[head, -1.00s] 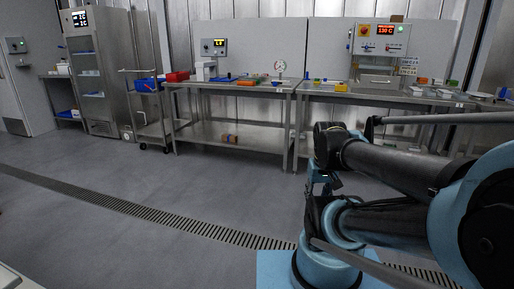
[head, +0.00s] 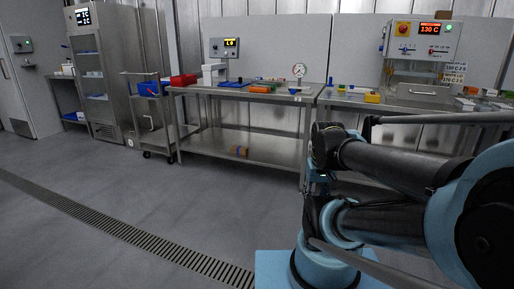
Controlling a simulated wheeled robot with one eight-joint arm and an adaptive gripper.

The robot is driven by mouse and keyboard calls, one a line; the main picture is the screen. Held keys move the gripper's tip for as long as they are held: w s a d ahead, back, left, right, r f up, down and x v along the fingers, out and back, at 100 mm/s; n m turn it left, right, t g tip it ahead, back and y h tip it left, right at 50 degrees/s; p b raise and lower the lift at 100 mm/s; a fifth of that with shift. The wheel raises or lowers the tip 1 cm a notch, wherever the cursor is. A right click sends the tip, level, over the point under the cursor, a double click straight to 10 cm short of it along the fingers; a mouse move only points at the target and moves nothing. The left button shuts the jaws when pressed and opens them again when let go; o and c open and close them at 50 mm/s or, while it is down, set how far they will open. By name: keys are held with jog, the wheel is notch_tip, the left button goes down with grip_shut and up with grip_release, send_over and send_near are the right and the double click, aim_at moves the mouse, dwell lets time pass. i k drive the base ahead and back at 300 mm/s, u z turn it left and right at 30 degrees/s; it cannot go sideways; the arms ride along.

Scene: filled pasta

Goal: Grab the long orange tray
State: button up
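A small, long orange object (head: 260,88), which looks like the orange tray, lies on top of the left steel table (head: 215,90), near its front edge. It is far off and small, so its exact shape is hard to make out. My arm is folded at the right of the head view, well short of the table. The dark end of my arm, where my gripper (head: 318,185) seems to be, is partly hidden among my own links. Its fingers cannot be made out, and nothing is seen held.
An orange and brown item (head: 238,151) lies on the table's lower shelf. Red bins (head: 183,80) and a gauge (head: 299,71) stand on top. A wheeled cart (head: 150,125) is at the table's left. The grey floor ahead is clear, crossed by a drain grate (head: 130,226).

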aim_at(253, 88)
jog(key=u, duration=0.15)
jog(key=i, duration=1.2)
jog(key=u, duration=0.5)
jog(key=i, duration=2)
jog(key=u, duration=0.3)
